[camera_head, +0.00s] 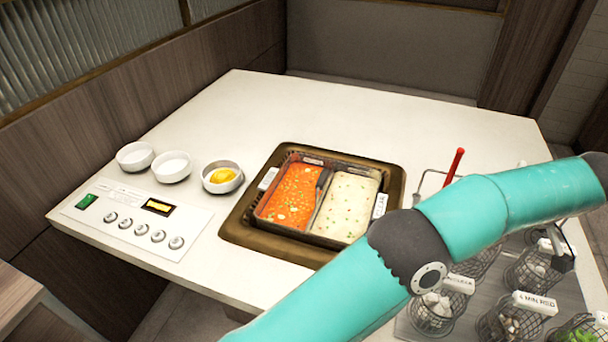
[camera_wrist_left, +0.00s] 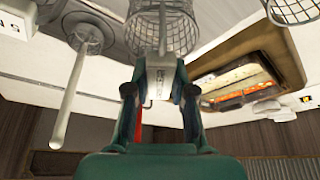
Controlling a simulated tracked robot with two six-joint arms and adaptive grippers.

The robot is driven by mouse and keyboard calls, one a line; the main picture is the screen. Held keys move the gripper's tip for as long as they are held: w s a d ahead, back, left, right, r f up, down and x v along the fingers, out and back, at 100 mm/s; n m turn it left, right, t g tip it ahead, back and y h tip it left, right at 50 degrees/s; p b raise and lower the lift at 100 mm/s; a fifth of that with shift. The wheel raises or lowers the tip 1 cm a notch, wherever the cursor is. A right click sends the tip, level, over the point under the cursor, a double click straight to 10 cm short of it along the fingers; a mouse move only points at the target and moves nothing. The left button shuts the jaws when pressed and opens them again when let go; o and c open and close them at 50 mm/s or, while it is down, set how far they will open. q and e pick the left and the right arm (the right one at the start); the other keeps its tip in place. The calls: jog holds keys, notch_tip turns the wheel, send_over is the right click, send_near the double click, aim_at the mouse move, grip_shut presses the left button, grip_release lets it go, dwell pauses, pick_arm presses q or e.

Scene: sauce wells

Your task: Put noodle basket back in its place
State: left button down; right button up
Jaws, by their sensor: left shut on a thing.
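In the left wrist view a wire mesh basket (camera_wrist_left: 165,30) sits between and just beyond my gripper fingers. A pale labelled tag (camera_wrist_left: 160,76) on its handle is between the fingertips. My left gripper (camera_wrist_left: 160,92) is shut on this basket's handle part. The tag's writing is too small to read, so I cannot confirm that it is the noodle basket. In the head view my teal left arm crosses the lower right and runs to the right edge. I cannot make out its gripper clearly there. My right gripper is not in view.
The two-part soup pot (camera_head: 262,216) is set in the table's middle. Three white bowls, one with yellow food (camera_head: 222,176), stand left. The table's far part (camera_head: 400,125) is clear.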

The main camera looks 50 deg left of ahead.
pick_arm(q)
jog(key=shift+f, duration=0.45)
dwell(0.6)
jog(key=shift+c, duration=0.5)
grip_release()
dwell(0.5)
notch_tip(320, 180, up, 11)
jog(key=p, duration=1.1)
jog(key=shift+r, duration=0.1)
dwell(0.5)
